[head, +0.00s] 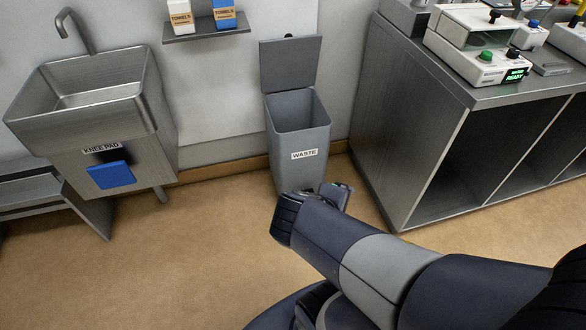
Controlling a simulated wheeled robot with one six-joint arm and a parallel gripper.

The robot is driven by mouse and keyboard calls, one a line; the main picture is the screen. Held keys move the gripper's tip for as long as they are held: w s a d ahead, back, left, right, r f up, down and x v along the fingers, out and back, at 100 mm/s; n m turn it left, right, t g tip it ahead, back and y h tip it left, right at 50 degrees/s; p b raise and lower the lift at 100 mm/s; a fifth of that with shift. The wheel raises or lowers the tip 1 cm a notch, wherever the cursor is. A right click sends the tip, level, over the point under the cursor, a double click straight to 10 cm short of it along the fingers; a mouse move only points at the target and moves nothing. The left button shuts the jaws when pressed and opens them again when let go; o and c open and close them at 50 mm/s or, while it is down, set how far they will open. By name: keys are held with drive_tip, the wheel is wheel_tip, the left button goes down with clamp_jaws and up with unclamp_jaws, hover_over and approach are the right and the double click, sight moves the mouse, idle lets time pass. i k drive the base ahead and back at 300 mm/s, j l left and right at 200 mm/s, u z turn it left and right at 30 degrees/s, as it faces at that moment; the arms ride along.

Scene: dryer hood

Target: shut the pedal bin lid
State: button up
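The grey pedal bin (308,137), labelled WASTE, stands on the floor against the wall, between the sink and the steel counter. Its lid (289,64) is up, tilted back near the wall, and the bin's mouth is open. A small dark knob shows at the lid's top edge. The bin's foot and any pedal are hidden behind my arm. My arm reaches in from the lower right, and its end (318,200) is in front of the bin's lower part in the picture. The fingers are not clearly visible, and I cannot tell whether they touch anything.
A steel sink (88,98) with a blue knee pad (111,175) is on the left. A steel counter (410,110) with open bays stands close at the bin's right. A wall shelf (206,34) holds towel boxes. The floor (150,260) at front left is clear.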

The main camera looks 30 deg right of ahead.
sight(289, 61)
drive_tip(key=i+l+z, duration=0.15)
drive_tip(key=i+l, duration=0.25)
drive_tip(key=i+l+z, duration=0.2)
drive_tip(key=i+l, duration=0.15)
drive_tip(key=i+l+z, duration=0.15)
drive_tip(key=i, duration=0.4)
drive_tip(key=l, duration=0.1)
